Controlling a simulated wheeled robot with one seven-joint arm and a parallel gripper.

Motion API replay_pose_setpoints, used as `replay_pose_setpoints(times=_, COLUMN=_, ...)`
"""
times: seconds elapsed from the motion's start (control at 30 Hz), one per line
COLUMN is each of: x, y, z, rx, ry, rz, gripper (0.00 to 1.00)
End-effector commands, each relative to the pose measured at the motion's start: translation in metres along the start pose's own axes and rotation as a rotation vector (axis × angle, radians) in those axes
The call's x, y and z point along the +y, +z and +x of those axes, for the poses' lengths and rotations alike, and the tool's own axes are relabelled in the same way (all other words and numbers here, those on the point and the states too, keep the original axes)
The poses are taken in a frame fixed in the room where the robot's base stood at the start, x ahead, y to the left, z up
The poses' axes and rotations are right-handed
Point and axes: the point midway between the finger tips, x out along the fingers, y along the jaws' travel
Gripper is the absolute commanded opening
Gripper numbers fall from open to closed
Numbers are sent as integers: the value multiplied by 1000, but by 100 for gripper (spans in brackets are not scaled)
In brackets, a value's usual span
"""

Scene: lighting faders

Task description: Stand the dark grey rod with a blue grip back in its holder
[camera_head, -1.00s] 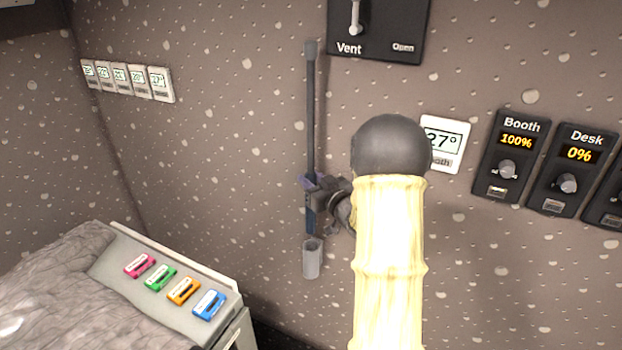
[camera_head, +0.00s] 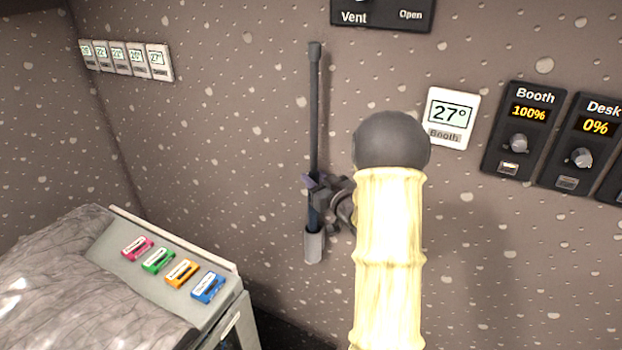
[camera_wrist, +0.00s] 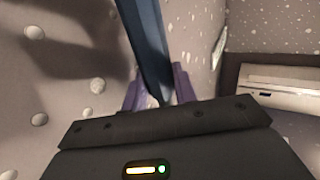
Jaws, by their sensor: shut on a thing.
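The dark grey rod (camera_head: 314,110) stands upright near the wall in the head view, with its blue grip (camera_head: 313,217) at the lower end. My gripper (camera_head: 314,186) is shut on the blue grip. The grey cup-shaped holder (camera_head: 313,247) is on the wall directly below. The lower end of the grip meets the holder's mouth and appears to be inside it; how deep it sits is hidden. In the wrist view the blue grip (camera_wrist: 151,45) runs down between the purple finger pads, and the holder is not visible there.
A console with several coloured switches (camera_head: 172,266) stands at the lower left. The Vent panel (camera_head: 380,14), the Booth thermostat (camera_head: 451,117) and the Booth (camera_head: 521,135) and Desk (camera_head: 582,145) dials are on the wall to the right.

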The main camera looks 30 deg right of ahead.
Motion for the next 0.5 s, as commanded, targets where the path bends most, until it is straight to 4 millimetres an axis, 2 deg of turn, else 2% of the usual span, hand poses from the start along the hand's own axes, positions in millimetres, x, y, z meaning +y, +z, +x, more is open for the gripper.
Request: replay_pose_setpoints(times=0.5, x=-6, y=36, z=3, rx=2, ry=-11, rz=0, gripper=1)
